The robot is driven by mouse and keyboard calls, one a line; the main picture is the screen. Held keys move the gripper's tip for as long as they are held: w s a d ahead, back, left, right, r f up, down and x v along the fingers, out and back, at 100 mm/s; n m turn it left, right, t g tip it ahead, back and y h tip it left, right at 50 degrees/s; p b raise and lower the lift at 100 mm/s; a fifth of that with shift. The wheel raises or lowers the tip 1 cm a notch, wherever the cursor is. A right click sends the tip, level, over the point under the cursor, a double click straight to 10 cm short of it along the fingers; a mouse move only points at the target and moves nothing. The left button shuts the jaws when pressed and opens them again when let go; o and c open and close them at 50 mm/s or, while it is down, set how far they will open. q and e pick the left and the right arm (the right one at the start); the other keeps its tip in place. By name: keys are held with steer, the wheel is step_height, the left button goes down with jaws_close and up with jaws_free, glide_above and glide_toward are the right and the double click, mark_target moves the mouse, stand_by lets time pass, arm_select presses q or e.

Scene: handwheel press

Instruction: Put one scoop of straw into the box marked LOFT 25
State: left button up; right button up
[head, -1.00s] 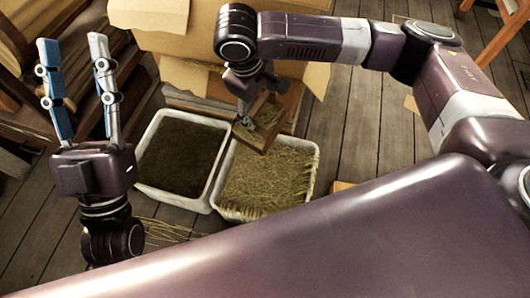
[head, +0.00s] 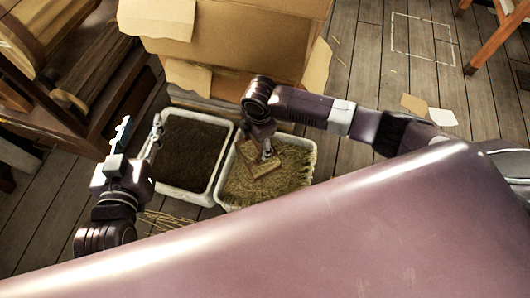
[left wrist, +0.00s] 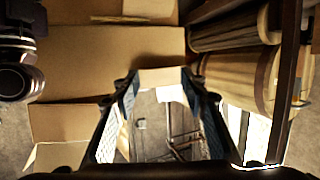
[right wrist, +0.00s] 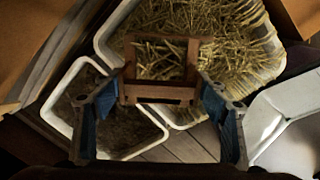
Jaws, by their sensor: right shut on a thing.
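My right gripper (head: 266,152) is shut on a wooden scoop (head: 262,167), low over the white bin of straw (head: 308,172). In the right wrist view the scoop (right wrist: 158,94) is between the two fingers, with straw showing inside its frame. I cannot tell whether that straw is in the scoop or behind it. My left gripper (head: 140,134) is raised at the left near the dark bin; its fingers are apart and empty in the left wrist view (left wrist: 165,90). A large cardboard box (head: 255,35) with open flaps stands behind the bins; no LOFT 25 marking is readable.
A white bin of dark material (head: 190,155) stands left of the straw bin. Wooden furniture (head: 80,90) fills the left side. Loose straw (head: 160,220) lies on the floor in front. Paper scraps (head: 440,117) and mostly clear plank floor are at the right.

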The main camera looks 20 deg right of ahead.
steer(key=s+f+n, duration=0.1)
steer(key=s+f+n+p, duration=0.1)
steer(key=f, duration=0.1)
steer(key=s+d+f+n, duration=0.1)
steer(key=shift+d+f+n, duration=0.1)
steer(key=shift+f+n, duration=0.25)
steer(key=shift+n, duration=0.05)
steer(key=shift+s, duration=0.15)
step_height(320, 180, up, 3)
steer(key=shift+r+g+p, duration=0.1)
steer(key=shift+g+p, duration=0.2)
steer(key=shift+p, duration=0.75)
arm_select(q)
steer(key=s+a+f+g+y+p, duration=0.1)
steer(key=s+a+f+g, duration=0.2)
steer(key=s, duration=0.6)
steer(key=s+a+f+g+y+p, duration=0.1)
steer(key=s+a+f+g, duration=0.2)
steer(key=s+f+g, duration=0.4)
steer(key=shift+s+a+f+n+g+y, duration=0.3)
steer(key=shift+s+f+g+y, duration=0.1)
steer(key=shift+s+f, duration=0.75)
arm_select(e)
steer(key=shift+w+r, duration=0.15)
steer(key=shift+r, duration=0.95)
steer(key=shift+w+r, duration=0.1)
steer(key=shift+r, duration=0.95)
arm_select(q)
steer(key=shift+w, duration=0.1)
